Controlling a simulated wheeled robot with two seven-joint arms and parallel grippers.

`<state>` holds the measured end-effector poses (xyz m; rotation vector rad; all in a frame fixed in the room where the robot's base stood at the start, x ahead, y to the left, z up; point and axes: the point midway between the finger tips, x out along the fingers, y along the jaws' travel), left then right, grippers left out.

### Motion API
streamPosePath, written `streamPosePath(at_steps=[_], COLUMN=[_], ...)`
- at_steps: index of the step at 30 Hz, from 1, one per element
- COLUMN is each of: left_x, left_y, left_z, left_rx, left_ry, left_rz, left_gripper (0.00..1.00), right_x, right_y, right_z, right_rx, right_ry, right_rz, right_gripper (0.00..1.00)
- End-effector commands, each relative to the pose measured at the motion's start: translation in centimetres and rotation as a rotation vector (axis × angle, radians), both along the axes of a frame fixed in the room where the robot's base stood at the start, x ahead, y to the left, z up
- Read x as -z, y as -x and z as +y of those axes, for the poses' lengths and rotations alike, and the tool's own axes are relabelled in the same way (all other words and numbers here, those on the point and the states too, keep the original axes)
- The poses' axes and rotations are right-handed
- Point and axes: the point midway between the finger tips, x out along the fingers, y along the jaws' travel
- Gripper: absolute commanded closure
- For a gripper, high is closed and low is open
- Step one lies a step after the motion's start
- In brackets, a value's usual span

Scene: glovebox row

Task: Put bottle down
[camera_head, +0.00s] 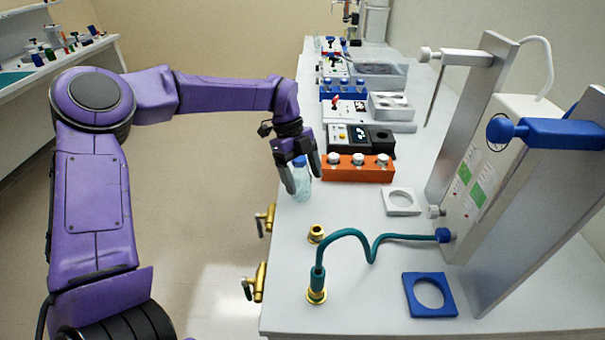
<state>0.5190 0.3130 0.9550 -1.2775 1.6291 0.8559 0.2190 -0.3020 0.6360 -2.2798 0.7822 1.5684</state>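A clear bottle with a blue cap (302,184) is upright near the left edge of the white bench (375,285). My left gripper (301,178) comes down over it from above. Its two dark fingers lie close along opposite sides of the bottle, and it looks shut on it. The fingers and wrist hide part of the bottle's cap and left side. I cannot tell whether the bottle's base touches the bench top. My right gripper is not in view.
An orange rack (357,174) stands just behind the bottle. A white holder with a round hole (401,201) is to its right. Brass fittings, a teal hose (350,234) and a blue ring holder (430,295) are in front. Metal uprights stand at right.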

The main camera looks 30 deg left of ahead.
Motion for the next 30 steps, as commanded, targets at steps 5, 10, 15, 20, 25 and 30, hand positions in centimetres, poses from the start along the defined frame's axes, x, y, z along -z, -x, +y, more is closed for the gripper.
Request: streamPosePath(at_steps=[5,10,15,20,25,30], left_x=[0.0,-0.6,-3.3,-7.3,-10.4,-11.4], left_y=[0.0,0.0,-0.4,-0.8,-1.1,-1.1], left_z=[0.0,0.0,1.3,2.9,4.1,4.5], left_rx=[0.0,0.0,-0.002,-0.003,-0.002,0.0], left_ry=[0.0,-0.001,-0.001,-0.001,-0.002,0.0], left_rz=[0.0,-0.001,-0.005,-0.005,-0.002,0.0], left_gripper=[0.16,0.16,0.16,0.16,0.16,0.16], right_x=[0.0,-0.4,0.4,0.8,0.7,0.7], right_y=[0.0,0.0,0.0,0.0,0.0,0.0], right_z=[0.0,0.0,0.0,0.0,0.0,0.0], right_rx=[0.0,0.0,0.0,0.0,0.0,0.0], right_ry=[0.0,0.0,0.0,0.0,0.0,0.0], right_rz=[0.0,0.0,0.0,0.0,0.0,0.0], right_gripper=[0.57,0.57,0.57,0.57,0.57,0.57])
